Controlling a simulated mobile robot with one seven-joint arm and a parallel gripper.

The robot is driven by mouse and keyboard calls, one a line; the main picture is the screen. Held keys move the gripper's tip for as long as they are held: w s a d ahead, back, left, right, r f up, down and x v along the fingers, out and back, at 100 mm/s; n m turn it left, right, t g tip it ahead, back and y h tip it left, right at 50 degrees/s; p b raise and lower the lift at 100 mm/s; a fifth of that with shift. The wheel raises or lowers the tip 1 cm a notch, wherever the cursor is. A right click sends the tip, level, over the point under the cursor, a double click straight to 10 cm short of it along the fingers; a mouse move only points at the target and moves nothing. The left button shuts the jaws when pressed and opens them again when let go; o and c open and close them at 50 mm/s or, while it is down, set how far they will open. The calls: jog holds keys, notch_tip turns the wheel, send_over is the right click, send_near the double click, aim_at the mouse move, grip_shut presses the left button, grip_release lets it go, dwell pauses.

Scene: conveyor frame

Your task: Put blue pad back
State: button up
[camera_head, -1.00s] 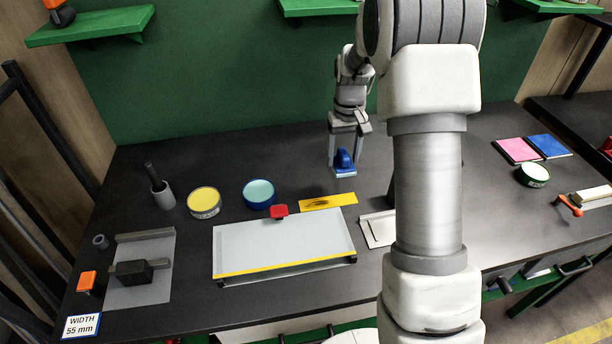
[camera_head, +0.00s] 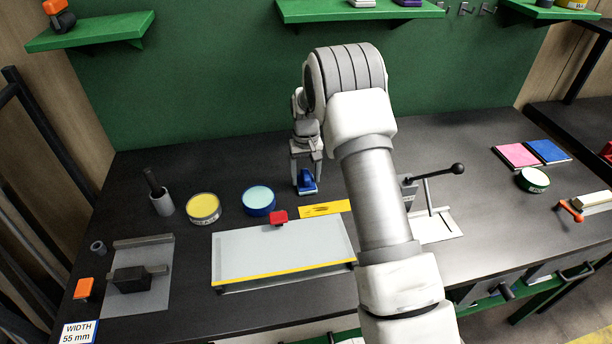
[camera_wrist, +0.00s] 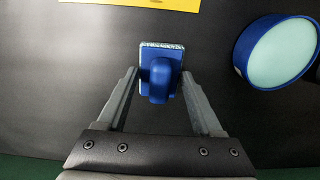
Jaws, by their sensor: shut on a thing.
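The blue pad (camera_head: 306,183) has a rounded blue handle on a flat blue base with a pale lower layer. My gripper (camera_head: 306,178) points down and is shut on it. In the wrist view the blue pad (camera_wrist: 160,82) sits between the two fingertips of my gripper (camera_wrist: 159,76). It is behind the yellow strip and to the right of a round blue tin (camera_head: 259,197) with pale teal contents. The blue tin also shows in the wrist view (camera_wrist: 280,52). I cannot tell whether the pad touches the bench.
A yellow strip (camera_head: 325,209) with a dark smear lies in front of the pad. A yellow-filled tin (camera_head: 203,207) is to the left. A lever device (camera_head: 435,226) is right of my arm.

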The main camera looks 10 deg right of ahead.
jog(key=shift+f, duration=0.2)
jog(key=o, duration=1.3)
jog(key=shift+r, duration=0.15)
